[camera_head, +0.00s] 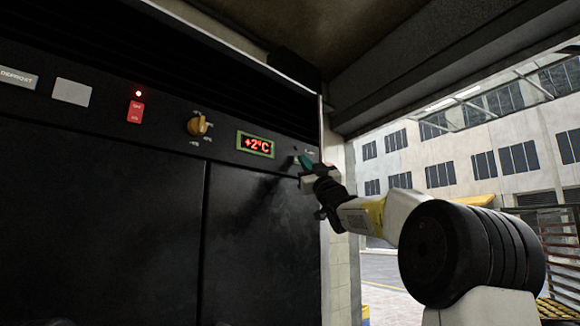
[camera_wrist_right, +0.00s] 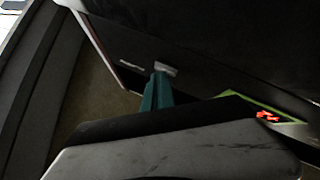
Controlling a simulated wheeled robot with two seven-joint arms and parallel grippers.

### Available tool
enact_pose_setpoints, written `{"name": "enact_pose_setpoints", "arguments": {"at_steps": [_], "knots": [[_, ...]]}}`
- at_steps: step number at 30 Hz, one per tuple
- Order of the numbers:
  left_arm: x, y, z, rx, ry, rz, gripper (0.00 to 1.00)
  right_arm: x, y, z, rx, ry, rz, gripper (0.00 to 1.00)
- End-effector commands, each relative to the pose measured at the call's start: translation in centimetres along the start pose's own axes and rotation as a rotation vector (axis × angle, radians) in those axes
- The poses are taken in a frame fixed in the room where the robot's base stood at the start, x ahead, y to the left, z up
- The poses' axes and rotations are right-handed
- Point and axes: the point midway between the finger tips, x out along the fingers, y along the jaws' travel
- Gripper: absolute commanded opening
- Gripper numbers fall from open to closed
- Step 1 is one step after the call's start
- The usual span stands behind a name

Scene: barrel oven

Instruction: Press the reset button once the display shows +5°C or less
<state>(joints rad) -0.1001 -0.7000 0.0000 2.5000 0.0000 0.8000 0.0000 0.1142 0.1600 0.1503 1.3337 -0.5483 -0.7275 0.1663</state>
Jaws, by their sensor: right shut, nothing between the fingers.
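The display (camera_head: 256,145) on the dark panel reads +2°C in red inside a green frame. It also shows at the right of the wrist view (camera_wrist_right: 267,116). My right gripper (camera_head: 304,161) is at the panel, right of the display. Its teal fingers (camera_wrist_right: 159,77) are closed together and hold nothing. In the wrist view, a small pale rectangular piece (camera_wrist_right: 168,69), likely the reset button, is right at the fingertips. I cannot tell whether they touch or press it. In the head view the gripper hides most of that spot. My left gripper is not in view.
An orange knob (camera_head: 198,125), a red switch (camera_head: 136,112) with a lit lamp above it, and a blank grey plate (camera_head: 72,92) line the panel. Dark doors fill the space below. A pale wall edge (camera_head: 336,180) stands right of the panel; beyond is an open yard.

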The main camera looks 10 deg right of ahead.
Motion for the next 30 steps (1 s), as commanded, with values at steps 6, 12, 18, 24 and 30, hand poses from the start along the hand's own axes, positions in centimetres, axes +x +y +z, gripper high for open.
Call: {"name": "enact_pose_setpoints", "arguments": {"at_steps": [6,12,18,24,30], "knots": [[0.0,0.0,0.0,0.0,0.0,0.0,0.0,-0.8,0.6,-0.5,-0.003,-0.002,0.001,0.0],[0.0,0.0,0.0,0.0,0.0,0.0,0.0,-1.0,0.7,-0.6,-0.001,-0.002,0.0,0.0],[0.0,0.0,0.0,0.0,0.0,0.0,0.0,-1.1,0.8,-0.7,-0.001,-0.001,0.0,0.0],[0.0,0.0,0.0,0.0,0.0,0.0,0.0,-2.3,1.7,-1.6,-0.002,0.0,0.001,0.0],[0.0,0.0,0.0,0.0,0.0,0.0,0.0,-3.7,2.7,-2.6,-0.003,0.0,0.001,0.0]]}}
